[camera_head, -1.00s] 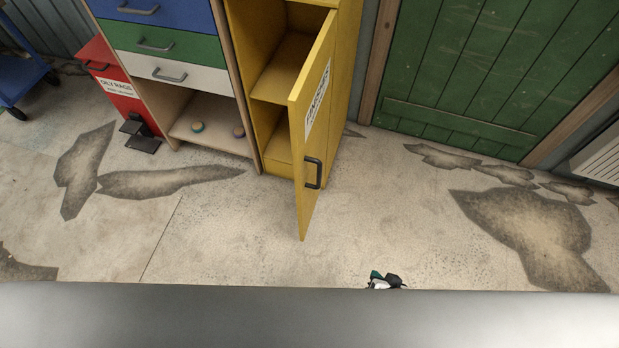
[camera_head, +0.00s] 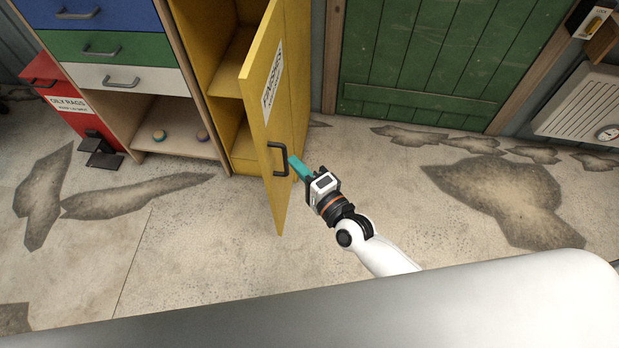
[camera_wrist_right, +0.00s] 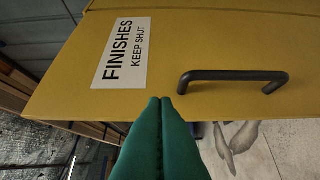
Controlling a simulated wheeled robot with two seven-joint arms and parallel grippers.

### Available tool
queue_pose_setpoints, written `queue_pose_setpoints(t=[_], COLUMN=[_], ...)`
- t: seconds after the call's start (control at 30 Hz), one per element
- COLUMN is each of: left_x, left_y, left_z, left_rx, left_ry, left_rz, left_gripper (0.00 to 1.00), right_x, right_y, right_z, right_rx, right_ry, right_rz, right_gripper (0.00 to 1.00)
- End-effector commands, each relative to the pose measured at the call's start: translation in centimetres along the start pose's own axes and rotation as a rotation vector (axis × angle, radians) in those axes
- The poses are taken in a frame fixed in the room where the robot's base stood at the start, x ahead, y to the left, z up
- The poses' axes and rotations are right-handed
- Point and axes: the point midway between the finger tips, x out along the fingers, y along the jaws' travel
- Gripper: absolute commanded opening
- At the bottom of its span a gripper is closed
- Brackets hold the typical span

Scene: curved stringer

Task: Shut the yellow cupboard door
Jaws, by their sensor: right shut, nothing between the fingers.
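The yellow cupboard door (camera_head: 269,115) stands wide open and juts out toward me, with a black handle (camera_head: 278,160) and a FINISHES label on its outer face. Behind it the yellow cupboard (camera_head: 231,86) shows open shelves. My right gripper (camera_head: 292,161) is shut and empty, its teal fingertips at the outer face close to the handle. In the right wrist view the closed green fingers (camera_wrist_right: 160,104) point at the door (camera_wrist_right: 207,62), near its free edge and beside the handle (camera_wrist_right: 232,77). I cannot tell whether they touch it. My left gripper is not in view.
A drawer cabinet (camera_head: 103,50) with blue, green and white fronts stands left of the cupboard, and a red OILY RAGS bin (camera_head: 62,98) beside it. A green door (camera_head: 425,60) and a radiator (camera_head: 585,100) are to the right. The stained floor (camera_head: 390,180) is clear.

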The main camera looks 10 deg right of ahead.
Motion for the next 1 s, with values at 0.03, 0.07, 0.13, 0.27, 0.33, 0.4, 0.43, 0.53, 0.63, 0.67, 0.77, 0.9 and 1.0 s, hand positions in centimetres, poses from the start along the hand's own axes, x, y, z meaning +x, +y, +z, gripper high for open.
queue_pose_setpoints(t=[0.03,0.07,0.13,0.27,0.33,0.4,0.43,0.53,0.63,0.67,0.77,0.9,1.0], left_x=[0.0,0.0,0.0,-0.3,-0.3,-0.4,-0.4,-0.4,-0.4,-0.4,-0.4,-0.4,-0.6], left_y=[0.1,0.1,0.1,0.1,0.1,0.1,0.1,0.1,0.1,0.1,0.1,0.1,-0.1], left_z=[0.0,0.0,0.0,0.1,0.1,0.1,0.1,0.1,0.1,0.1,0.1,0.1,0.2], left_rx=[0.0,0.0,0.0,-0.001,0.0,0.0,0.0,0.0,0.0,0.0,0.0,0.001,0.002], left_ry=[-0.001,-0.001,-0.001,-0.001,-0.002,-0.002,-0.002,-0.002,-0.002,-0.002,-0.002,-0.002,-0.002], left_rz=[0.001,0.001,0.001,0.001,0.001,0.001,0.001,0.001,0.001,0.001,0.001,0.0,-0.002], left_gripper=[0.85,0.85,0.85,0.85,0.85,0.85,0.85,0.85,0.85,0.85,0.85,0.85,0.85], right_x=[1.2,1.9,3.2,4.4,4.9,5.2,5.3,5.5,5.5,5.5,5.5,5.5,5.5], right_y=[0.1,0.1,0.1,0.1,0.1,0.0,0.0,0.0,-0.1,-0.1,-0.1,0.0,0.0], right_z=[0.0,0.0,0.0,-1.7,-2.2,-2.5,-2.6,-2.9,-2.9,-2.9,-2.9,-2.9,-3.0], right_rx=[0.0,-0.001,-0.001,0.002,0.0,-0.001,-0.001,-0.001,-0.002,-0.002,-0.002,-0.001,0.0], right_ry=[0.0,0.0,0.0,0.001,0.0,0.0,0.001,0.001,0.001,0.001,0.001,-0.002,-0.011], right_rz=[0.002,0.003,0.003,0.0,0.0,-0.001,-0.001,-0.001,-0.001,-0.001,-0.001,-0.001,-0.001], right_gripper=[0.0,0.0,0.0,0.0,0.0,0.0,0.0,0.0,0.0,0.0,0.0,0.0,0.0])
